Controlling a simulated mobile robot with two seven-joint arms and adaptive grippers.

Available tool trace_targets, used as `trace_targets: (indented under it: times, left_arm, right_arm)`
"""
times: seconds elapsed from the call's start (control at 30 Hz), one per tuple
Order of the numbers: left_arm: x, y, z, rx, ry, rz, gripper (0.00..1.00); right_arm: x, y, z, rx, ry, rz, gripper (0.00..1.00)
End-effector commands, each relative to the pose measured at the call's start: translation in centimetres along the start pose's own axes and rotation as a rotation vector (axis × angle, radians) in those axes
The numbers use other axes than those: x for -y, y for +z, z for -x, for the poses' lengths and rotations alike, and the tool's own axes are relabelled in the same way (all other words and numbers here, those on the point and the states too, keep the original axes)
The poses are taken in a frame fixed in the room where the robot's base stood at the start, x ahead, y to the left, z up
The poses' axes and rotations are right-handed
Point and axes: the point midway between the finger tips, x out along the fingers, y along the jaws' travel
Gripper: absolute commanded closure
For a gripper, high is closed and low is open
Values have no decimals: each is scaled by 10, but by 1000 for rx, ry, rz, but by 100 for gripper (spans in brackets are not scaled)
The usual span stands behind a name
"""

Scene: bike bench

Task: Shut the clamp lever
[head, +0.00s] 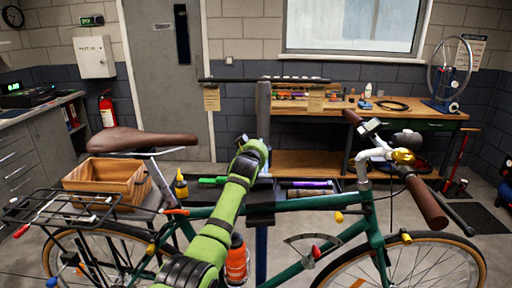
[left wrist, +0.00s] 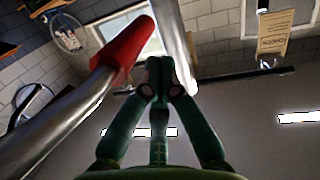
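The clamp lever shows in the left wrist view as a grey metal rod with a red grip (left wrist: 128,50), slanting up from the lower left. It is left of my left gripper (left wrist: 160,62) and apart from its fingers. The dark green fingers are drawn together at their tips, with nothing visible between them. In the head view my green left arm reaches up from the bottom to the stand, with the gripper end (head: 250,152) by the grey stand post (head: 263,110). The lever cannot be made out there, perhaps hidden by the arm. My right gripper is not in view.
A green bicycle (head: 330,240) fills the foreground, with its brown saddle (head: 140,139) left and handlebar (head: 425,200) right. A tool tray (head: 310,200) sits behind the frame. A wooden box (head: 105,180) is at left. A workbench (head: 400,115) stands at the back.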

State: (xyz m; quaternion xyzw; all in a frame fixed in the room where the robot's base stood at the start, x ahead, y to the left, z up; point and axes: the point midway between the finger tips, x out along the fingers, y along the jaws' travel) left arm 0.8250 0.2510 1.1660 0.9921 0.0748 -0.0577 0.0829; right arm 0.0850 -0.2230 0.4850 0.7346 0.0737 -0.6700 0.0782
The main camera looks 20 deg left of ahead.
Motion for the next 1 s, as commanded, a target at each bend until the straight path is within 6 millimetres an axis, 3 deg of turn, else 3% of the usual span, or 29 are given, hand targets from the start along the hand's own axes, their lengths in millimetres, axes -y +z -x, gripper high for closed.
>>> trace_targets:
  times: [0.17, 0.33, 0.37, 0.47, 1.0]
  left_arm:
    - [0, -18, 2, -1, -1, 0, 100]
    - [0, -52, 5, -2, -1, 1, 100]
    - [2, -45, 7, -1, -2, 1, 100]
    - [1, -49, 17, -3, -2, 0, 100]
    - [-4, -94, 77, -3, 0, 0, 100]
  right_arm:
    - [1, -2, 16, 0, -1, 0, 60]
    - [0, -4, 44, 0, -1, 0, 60]
    - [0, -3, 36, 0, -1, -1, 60]
    - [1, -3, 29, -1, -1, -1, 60]
    - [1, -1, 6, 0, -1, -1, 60]
